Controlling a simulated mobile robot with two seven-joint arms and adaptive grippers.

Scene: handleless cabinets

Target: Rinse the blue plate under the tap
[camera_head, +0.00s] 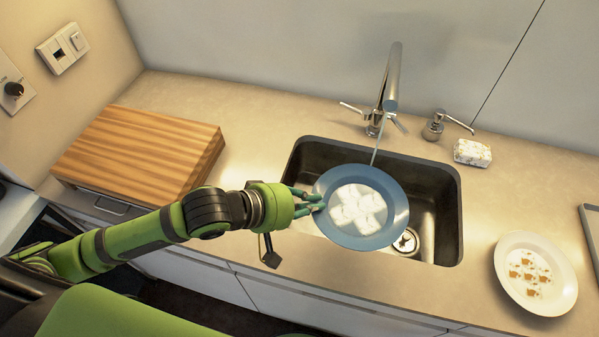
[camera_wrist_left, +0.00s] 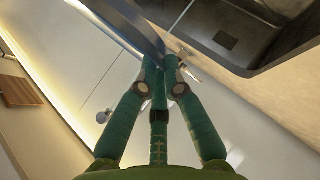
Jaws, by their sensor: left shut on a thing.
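The blue plate (camera_head: 384,240) is held over the sink (camera_head: 441,238) in the head view, face up, with whitish patches on its middle. My left gripper (camera_head: 318,199) is shut on the plate's left rim. The tap (camera_head: 391,82) stands behind the sink, and a thin stream of water (camera_head: 375,157) runs from it to the plate's far edge. In the left wrist view, the green fingers (camera_wrist_left: 163,68) close on the plate's edge (camera_wrist_left: 128,22). My right gripper is not in view.
A wooden board (camera_head: 139,150) lies left of the sink. A white plate with brown bits (camera_head: 560,272) sits on the counter at the right. A soap dispenser (camera_head: 433,127) and a speckled sponge or block (camera_head: 472,153) stand behind the sink's right side. Counter between sink and white plate is clear.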

